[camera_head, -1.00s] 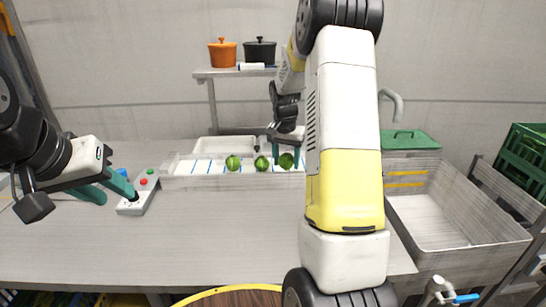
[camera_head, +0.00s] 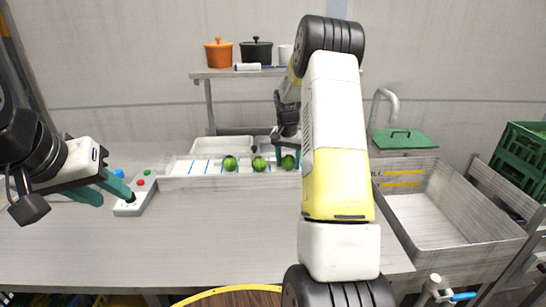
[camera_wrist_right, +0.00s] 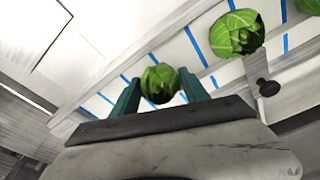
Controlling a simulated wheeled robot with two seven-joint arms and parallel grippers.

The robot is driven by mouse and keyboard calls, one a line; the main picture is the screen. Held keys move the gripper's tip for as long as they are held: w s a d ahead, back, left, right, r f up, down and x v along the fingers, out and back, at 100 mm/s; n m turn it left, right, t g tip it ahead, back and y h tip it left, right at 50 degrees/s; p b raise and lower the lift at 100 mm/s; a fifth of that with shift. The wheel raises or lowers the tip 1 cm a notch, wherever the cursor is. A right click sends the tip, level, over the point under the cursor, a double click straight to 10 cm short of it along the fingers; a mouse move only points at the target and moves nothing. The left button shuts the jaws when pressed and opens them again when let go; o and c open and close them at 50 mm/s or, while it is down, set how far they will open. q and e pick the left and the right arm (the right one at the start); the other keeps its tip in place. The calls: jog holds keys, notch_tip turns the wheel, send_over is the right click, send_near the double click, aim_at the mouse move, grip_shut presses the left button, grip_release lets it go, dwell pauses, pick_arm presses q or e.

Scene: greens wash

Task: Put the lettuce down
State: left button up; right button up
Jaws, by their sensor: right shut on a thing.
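Three green lettuces show in the head view: a left one (camera_head: 230,163), a middle one (camera_head: 259,164) and a right one (camera_head: 289,162). They are at a long white tray (camera_head: 172,182) marked with blue lines. My right gripper (camera_head: 286,158) is shut on the right lettuce. In the right wrist view this lettuce (camera_wrist_right: 160,82) sits between the teal fingers, over the blue-lined tray. Whether it touches the tray floor I cannot tell. My left gripper (camera_head: 115,198) is open and empty above the left of the counter.
A control box (camera_head: 137,197) with red and green buttons is near my left gripper. A shelf (camera_head: 220,73) holds an orange pot (camera_head: 218,53) and a black pot (camera_head: 256,51). The counter's middle is clear.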

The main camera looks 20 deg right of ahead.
aim_at(287, 158)
jog(key=o, duration=1.4)
jog(key=shift+f, duration=0.1)
jog(key=r, duration=0.4)
jog(key=s+r, duration=0.1)
jog(key=r, duration=0.3)
jog(key=a+r, duration=0.1)
jog(key=r, duration=0.2)
jog(key=shift+s+r, duration=0.2)
jog(key=shift+r, duration=0.2)
jog(key=s+a+r+n+t+y, duration=0.1)
jog(key=s+a+r+n, duration=0.1)
jog(key=s+a+r, duration=0.4)
jog(key=s+a+r+n+t+y, duration=0.1)
jog(key=s+a+r+n, duration=0.15)
jog(key=s+r, duration=0.45)
jog(key=s+a+n+t, duration=0.1)
jog(key=s+a, duration=0.1)
jog(key=s, duration=0.4)
jog(key=s+a+f+n+t, duration=0.1)
jog(key=s+a, duration=0.2)
jog(key=s, duration=0.4)
jog(key=s+a+f+n+y, duration=0.1)
jog(key=s+a, duration=0.2)
jog(key=s, duration=0.3)
jog(key=shift+s+a+f+t, duration=0.2)
jog(key=shift+s+a+t, duration=0.05)
jog(key=shift+t, duration=0.15)
jog(key=shift+n, duration=0.25)
